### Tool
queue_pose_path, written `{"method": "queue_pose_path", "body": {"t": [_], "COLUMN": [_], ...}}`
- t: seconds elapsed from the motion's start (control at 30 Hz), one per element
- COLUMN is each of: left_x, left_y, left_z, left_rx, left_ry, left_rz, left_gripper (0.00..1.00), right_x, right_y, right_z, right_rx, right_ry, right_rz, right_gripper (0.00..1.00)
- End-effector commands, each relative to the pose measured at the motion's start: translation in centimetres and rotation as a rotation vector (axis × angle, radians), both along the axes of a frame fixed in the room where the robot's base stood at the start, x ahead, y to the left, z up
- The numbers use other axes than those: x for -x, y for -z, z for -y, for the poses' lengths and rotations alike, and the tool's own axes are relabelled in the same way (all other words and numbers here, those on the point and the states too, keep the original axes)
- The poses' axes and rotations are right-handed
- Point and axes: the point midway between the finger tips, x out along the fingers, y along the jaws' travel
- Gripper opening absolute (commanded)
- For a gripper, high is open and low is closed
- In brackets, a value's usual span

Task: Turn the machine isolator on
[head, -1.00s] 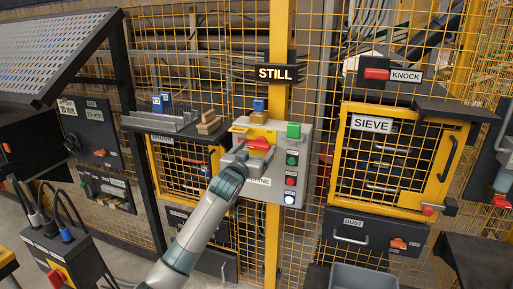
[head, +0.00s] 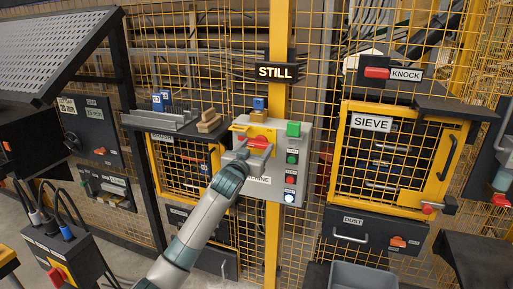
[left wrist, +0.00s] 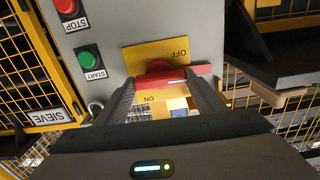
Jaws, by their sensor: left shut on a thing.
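The machine isolator is a red rotary handle (head: 258,142) on a yellow plate, on the grey control box (head: 299,146) at the yellow post. My left gripper (head: 257,153) reaches it from below and is shut on it. The left wrist view, which sees the box upside down, shows the red handle (left wrist: 160,76) between my two fingers (left wrist: 165,97). Its long end points right in that view, between the OFF and ON marks on the yellow plate (left wrist: 146,55). Part of the handle is hidden by the fingers. My right gripper is not in view.
Beside the handle are a green start button (head: 292,159), a red button (head: 291,181) and a lit white lamp (head: 290,198). A STILL sign (head: 276,72) hangs above. Yellow mesh and the sieve door (head: 345,150) stand to the right. A shelf (head: 150,125) juts out left.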

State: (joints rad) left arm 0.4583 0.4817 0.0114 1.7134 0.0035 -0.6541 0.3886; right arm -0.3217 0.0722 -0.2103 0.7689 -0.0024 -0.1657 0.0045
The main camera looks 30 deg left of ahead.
Motion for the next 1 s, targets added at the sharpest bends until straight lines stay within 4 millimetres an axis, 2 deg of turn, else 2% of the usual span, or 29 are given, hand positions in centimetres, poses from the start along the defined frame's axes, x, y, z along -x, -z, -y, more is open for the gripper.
{"method": "queue_pose_path", "body": {"t": [0.33, 0.4, 0.53, 1.0], "left_x": [0.0, 0.0, 0.0, 0.0], "left_y": [-0.2, -0.3, -0.2, -0.2], "left_z": [0.0, 0.0, 0.0, 0.1], "left_rx": [-0.178, -0.232, -0.345, -0.78], "left_ry": [0.0, 0.0, 0.001, 0.001], "left_rz": [-0.044, -0.057, -0.084, -0.187], "left_gripper": [0.4, 0.4, 0.4, 0.4], "right_x": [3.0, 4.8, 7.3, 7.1], "right_y": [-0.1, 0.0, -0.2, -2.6], "right_z": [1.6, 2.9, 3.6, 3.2], "right_rx": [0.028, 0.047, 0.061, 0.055], "right_ry": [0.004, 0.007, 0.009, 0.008], "right_rz": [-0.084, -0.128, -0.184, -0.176], "right_gripper": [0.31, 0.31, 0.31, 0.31]}}
